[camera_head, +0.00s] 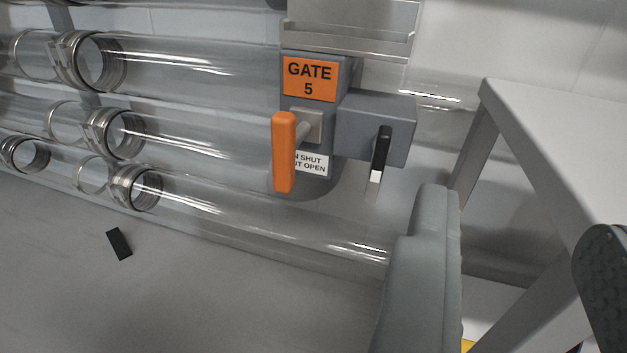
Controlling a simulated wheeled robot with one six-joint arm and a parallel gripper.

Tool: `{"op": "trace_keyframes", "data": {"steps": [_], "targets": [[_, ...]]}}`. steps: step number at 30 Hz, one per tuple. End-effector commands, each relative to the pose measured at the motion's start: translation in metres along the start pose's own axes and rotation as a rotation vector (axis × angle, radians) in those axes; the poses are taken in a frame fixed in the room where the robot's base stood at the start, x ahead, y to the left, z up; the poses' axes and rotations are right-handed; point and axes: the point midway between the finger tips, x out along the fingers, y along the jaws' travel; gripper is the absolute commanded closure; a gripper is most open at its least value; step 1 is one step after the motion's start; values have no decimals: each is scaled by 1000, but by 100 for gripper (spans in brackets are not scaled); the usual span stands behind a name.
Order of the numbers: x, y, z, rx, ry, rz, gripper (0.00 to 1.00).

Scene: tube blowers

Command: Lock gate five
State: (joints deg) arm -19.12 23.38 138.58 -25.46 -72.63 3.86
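The gate five unit is a grey housing with an orange "GATE 5" plate (309,80), mounted on a clear tube. Its orange lever (284,152) hangs upright, pointing down, from a metal mount. A white label (312,163) beside it reads partly "SHUT" and "OPEN"; the lever hides its left end. A grey box (364,125) on the housing's right side carries a black handle (381,150), pointing down, with a white tip. My gripper (518,213) is open at the lower right, its two fingers wide apart, nothing visibly held. It is to the right of and below the lever and black handle.
Several clear tubes (220,130) with metal collars run across the left. A grey table or stand (560,125) with slanted legs is at the right, behind my fingers. A small black piece (119,244) lies on the grey surface at the lower left, otherwise clear.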

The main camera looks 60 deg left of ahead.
Motion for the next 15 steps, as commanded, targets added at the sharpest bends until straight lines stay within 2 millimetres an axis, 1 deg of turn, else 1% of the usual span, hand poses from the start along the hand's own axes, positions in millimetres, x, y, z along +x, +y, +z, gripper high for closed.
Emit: {"op": "trace_keyframes", "data": {"steps": [1, 3, 6, 9, 12, 15], "targets": [[2, -9, 17, 13, -2, -20, 66], [4, -20, 33, 27, 4, -47, 66], [4, -33, 52, 45, 10, -76, 66], [4, -41, 63, 58, 16, -95, 66], [4, -45, 69, 64, 19, -105, 66], [8, -47, 71, 66, 21, -108, 66]]}}
